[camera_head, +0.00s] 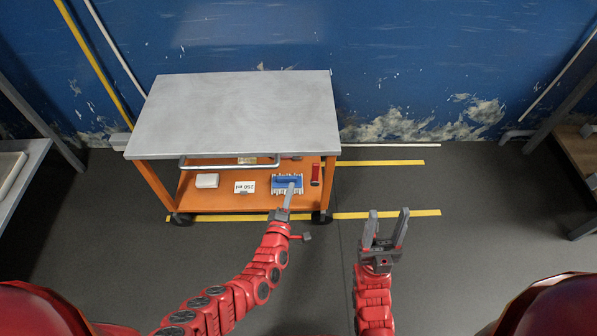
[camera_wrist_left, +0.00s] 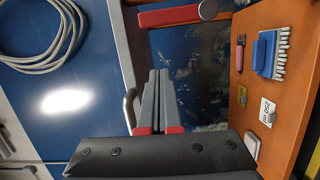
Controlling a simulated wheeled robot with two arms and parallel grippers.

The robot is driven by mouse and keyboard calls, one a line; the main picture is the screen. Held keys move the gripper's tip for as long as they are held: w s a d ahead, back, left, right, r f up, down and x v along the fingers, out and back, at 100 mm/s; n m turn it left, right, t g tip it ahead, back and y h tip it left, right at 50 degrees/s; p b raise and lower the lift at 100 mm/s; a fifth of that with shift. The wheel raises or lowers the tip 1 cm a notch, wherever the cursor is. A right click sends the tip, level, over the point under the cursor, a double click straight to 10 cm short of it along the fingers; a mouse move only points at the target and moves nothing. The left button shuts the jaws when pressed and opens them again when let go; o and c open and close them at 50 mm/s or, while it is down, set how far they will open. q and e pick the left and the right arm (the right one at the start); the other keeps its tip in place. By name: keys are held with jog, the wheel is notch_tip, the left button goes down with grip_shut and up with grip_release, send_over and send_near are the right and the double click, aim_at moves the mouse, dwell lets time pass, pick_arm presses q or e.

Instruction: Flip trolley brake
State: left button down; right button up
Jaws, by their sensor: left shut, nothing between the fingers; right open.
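The trolley (camera_head: 240,105) has a grey top and an orange frame, and stands against the blue wall. A red bar with a round grey end (camera_wrist_left: 172,15), which looks like the brake lever, shows at the top of the left wrist view. My right gripper (camera_head: 387,214) is open and empty, to the right of the trolley.
The trolley's handle (camera_head: 230,166) spans its front. Floor right of the trolley is clear. A bench (camera_head: 20,165) stands left.

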pick_arm(q)
jog(key=v, duration=0.3)
jog(key=shift+s+f+p, duration=0.15)
jog(key=shift+p, duration=0.2)
jog(key=shift+f, duration=0.1)
